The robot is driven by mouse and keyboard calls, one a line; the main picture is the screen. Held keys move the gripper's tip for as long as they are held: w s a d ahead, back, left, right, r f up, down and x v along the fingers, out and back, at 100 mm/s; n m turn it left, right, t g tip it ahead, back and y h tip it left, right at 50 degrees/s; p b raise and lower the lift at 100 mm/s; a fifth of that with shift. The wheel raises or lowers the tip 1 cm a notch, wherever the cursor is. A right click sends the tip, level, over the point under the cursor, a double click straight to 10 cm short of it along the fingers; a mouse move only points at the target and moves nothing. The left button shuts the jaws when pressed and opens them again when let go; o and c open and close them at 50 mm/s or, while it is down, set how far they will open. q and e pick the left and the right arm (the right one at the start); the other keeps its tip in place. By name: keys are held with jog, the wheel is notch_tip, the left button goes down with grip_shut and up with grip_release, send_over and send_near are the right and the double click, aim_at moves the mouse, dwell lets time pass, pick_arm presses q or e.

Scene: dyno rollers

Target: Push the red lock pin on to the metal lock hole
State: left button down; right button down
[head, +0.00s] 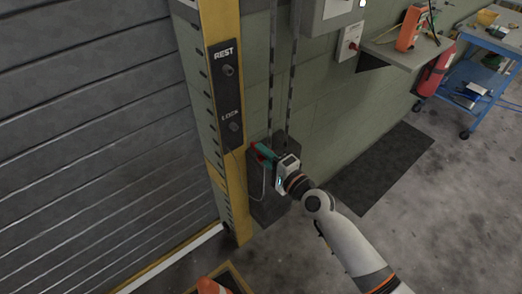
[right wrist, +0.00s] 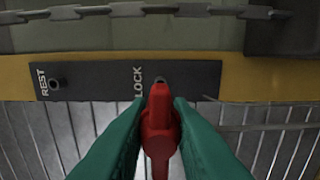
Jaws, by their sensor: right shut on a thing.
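The red lock pin (right wrist: 159,128) is held between the green fingers of my right gripper (right wrist: 158,140). In the right wrist view its front end points up toward the metal lock hole (right wrist: 160,80) beside the word LOCK and overlaps its lower edge; I cannot tell whether they touch. In the head view the lock hole (head: 235,127) is on the lower part of the dark panel, and my right gripper (head: 262,152) is below and to the right of it, with a little red showing between the fingers. My left gripper is not in view.
The dark panel (head: 223,85) is on a yellow post (head: 206,22), with a REST peg or hole (head: 228,70) above. A grey slatted shutter (head: 90,110) is to the left. Chains hang beside the post. An orange cone (head: 210,286) stands on the floor below.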

jog(key=shift+w+a, duration=0.25)
jog(key=shift+w, duration=0.1)
jog(key=x, duration=0.3)
jog(key=shift+w+a, duration=0.15)
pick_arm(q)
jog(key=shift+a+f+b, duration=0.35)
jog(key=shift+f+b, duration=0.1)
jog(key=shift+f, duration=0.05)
pick_arm(e)
jog(key=shift+x, duration=1.1)
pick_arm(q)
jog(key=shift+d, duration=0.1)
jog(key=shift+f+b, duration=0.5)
pick_arm(e)
jog(key=shift+x, duration=0.9)
jog(key=c, duration=1.2)
grip_release()
jog(key=shift+c, duration=0.2)
